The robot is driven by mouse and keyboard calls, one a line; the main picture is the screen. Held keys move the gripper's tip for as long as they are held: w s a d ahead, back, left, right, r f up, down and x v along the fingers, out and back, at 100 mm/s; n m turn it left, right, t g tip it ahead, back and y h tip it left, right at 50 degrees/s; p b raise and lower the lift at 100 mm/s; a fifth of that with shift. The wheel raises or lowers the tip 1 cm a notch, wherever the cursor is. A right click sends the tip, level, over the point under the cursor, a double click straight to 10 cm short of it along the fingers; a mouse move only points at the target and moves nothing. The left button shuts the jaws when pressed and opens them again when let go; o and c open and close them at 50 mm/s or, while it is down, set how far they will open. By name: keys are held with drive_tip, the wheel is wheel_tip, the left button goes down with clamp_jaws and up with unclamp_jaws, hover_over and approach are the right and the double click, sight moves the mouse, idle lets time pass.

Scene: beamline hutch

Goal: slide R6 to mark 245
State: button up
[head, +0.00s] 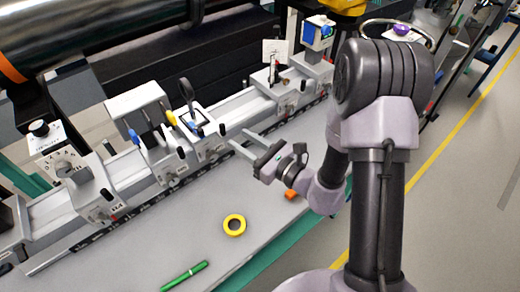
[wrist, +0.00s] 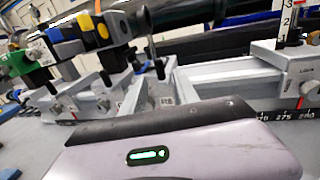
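Several riders stand along a pale rail (head: 240,112) with a dark scale strip on its front. I cannot read which one is R6. Two riders (head: 208,147) close together carry small optics left of my gripper. Another rider (head: 283,95) with a white card is farther right. My gripper (head: 238,137) is in front of the rail in the gap between them; its two fingers are apart, with nothing visible between them. In the wrist view, a rider (wrist: 285,62) with a numbered post is at right, above scale marks near 275 and 280 (wrist: 290,115).
A yellow tape roll (head: 234,225), a green pen (head: 184,276) and a small orange block (head: 291,195) lie on the grey bench (head: 150,245). A rider with a dial box (head: 60,160) is at left. A large dark cylinder (head: 90,30) runs behind the rail.

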drive_tip(key=v, duration=0.6)
drive_tip(key=shift+s+d, duration=0.25)
drive_tip(key=shift+s, duration=0.05)
